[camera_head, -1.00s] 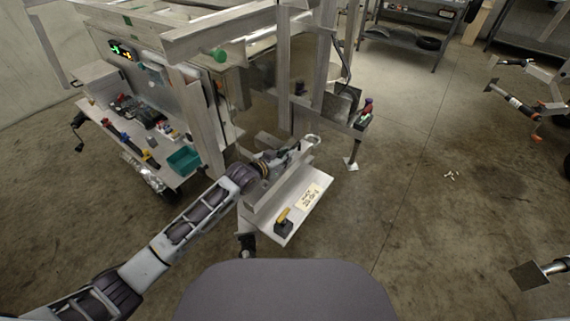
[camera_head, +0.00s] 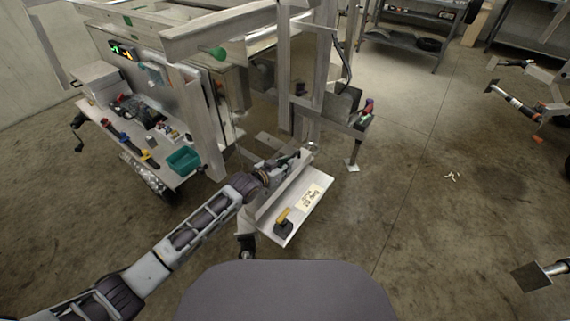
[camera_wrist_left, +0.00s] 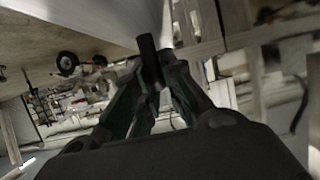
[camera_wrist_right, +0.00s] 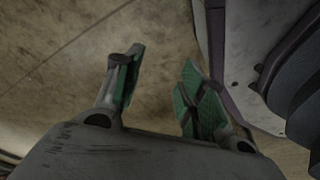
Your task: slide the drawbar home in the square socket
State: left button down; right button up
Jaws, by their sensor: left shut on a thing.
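A pale metal bar (camera_head: 275,200), which looks like the drawbar, lies along the left edge of a low light-grey stand in the head view. My left gripper (camera_head: 298,156) is at the bar's far end, below the trailer frame (camera_head: 215,42). In the left wrist view, my left gripper (camera_wrist_left: 155,82) is closed around a short dark round grip (camera_wrist_left: 150,58), beside a broad pale surface. The square socket cannot be made out for certain. My right gripper (camera_wrist_right: 160,82) is open and empty over the floor in the right wrist view.
The stand (camera_head: 318,182) carries a paper label (camera_head: 308,197) and a dark block with a yellow top (camera_head: 283,222). A side bench (camera_head: 140,160) holds tools and a teal bin (camera_head: 184,160). An upright jack leg (camera_head: 353,150) stands to the right. Open floor lies beyond it.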

pick_arm(q)
jog(key=shift+f, duration=0.85)
jog(key=shift+w+f, duration=0.1)
jog(key=shift+f, duration=0.75)
jog(key=c, duration=1.9)
grip_release()
jog(key=shift+f, duration=0.25)
jog(key=o, duration=0.4)
pick_arm(e)
jog(key=shift+w+r, duration=0.4)
jog(key=shift+w, duration=0.25)
jog(key=shift+d, duration=0.2)
